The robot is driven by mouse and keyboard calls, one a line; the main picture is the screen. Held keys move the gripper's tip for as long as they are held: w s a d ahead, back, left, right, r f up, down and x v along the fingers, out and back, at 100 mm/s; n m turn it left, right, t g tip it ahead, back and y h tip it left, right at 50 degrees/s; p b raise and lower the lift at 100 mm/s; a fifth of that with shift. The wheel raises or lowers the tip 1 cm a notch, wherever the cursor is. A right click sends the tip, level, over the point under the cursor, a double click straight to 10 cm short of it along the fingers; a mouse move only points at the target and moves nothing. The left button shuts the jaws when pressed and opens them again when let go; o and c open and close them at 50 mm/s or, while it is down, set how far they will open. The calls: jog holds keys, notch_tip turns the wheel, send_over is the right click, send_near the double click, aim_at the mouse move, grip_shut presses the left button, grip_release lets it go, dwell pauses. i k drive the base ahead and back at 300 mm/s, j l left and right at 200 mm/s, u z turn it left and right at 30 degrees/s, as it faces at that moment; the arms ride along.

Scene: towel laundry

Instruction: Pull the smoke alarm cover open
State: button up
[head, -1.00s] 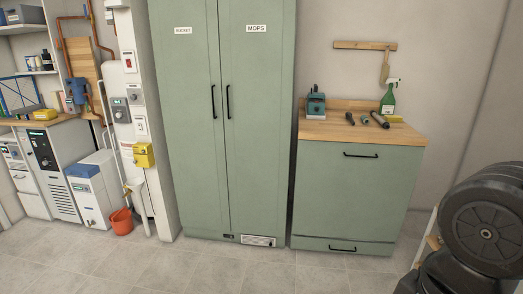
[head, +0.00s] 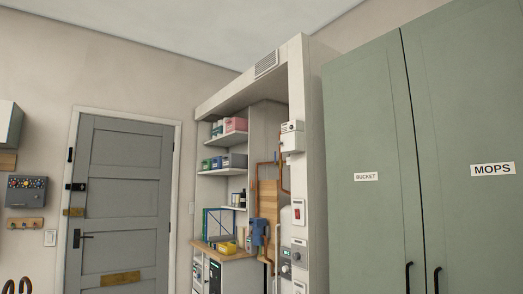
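I cannot make out a smoke alarm or its cover for sure in the head view. A small white box (head: 292,137) is fixed high on the white post of the alcove; I cannot tell what it is. A switch plate with a red rocker (head: 297,211) is below it, and a grey control unit (head: 287,254) is lower still. My gripper is not in view.
Tall green cabinets (head: 372,120) labelled BUCKET and MOPS fill the right. A shelved alcove (head: 222,172) stands in the middle. A grey door (head: 118,200) is closed at the left, beside a wall box with coloured dots (head: 26,191). The floor is out of view.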

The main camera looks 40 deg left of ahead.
aim_at(287, 142)
jog(key=i+j+u, duration=0.15)
jog(key=i+u, duration=0.65)
jog(key=i+j+z, duration=0.2)
jog(key=i+j, duration=0.6)
